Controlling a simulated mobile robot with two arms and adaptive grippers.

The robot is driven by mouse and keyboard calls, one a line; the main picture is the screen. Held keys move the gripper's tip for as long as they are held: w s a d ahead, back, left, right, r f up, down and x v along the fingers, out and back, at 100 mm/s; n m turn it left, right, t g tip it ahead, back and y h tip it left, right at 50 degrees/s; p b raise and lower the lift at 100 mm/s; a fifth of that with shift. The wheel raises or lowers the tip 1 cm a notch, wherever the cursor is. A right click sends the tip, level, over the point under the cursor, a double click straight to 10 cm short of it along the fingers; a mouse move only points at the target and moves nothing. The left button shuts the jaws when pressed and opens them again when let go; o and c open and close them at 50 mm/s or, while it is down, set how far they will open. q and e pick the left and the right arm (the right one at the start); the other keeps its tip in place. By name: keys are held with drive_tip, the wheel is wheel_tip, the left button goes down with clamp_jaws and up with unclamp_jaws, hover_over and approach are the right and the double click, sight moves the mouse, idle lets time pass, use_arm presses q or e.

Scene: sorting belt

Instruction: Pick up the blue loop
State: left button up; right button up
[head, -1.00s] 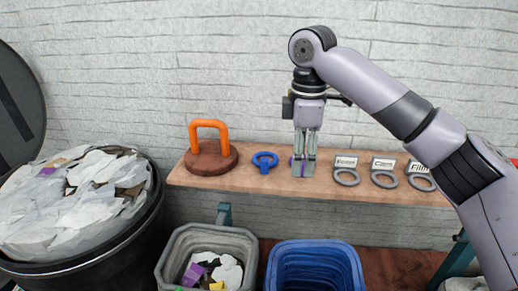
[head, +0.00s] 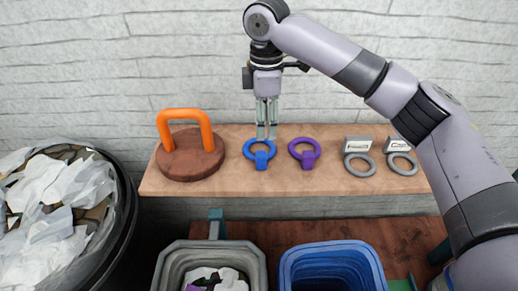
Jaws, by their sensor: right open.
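The blue loop (head: 262,160) lies on the wooden shelf (head: 235,184), between the orange handle and a purple loop (head: 305,154). It is a ring with a small block at its front. My right gripper (head: 266,134) points down with its fingers open and empty. Its fingertips appear just above or behind the far edge of the blue loop; I cannot tell whether they touch it. My left gripper is not in view.
An orange handle on a round brown base (head: 190,158) stands to the left. Grey labelled rings (head: 358,163) lie to the right. Below are a grey bin (head: 172,262), a blue bin (head: 290,266) and a black bin of waste paper (head: 128,215). A white brick wall stands behind.

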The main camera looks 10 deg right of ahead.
sight(265, 154)
wheel_tip(265, 154, down, 6)
drive_tip(key=shift+w+f+p, duration=0.1)
drive_tip(key=shift+w+p, duration=0.05)
drive_tip(key=shift+p, duration=0.3)
wheel_tip(265, 154, down, 4)
drive_tip(key=shift+d+f+p, duration=0.1)
drive_tip(key=shift+p, duration=0.85)
drive_tip(key=shift+f, duration=0.45)
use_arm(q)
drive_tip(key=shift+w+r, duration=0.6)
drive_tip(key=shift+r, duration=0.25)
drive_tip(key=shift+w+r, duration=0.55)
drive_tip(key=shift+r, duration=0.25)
use_arm(e)
drive_tip(key=c, duration=1)
drive_tip(key=shift+r, duration=0.1)
drive_tip(key=shift+c, duration=0.3)
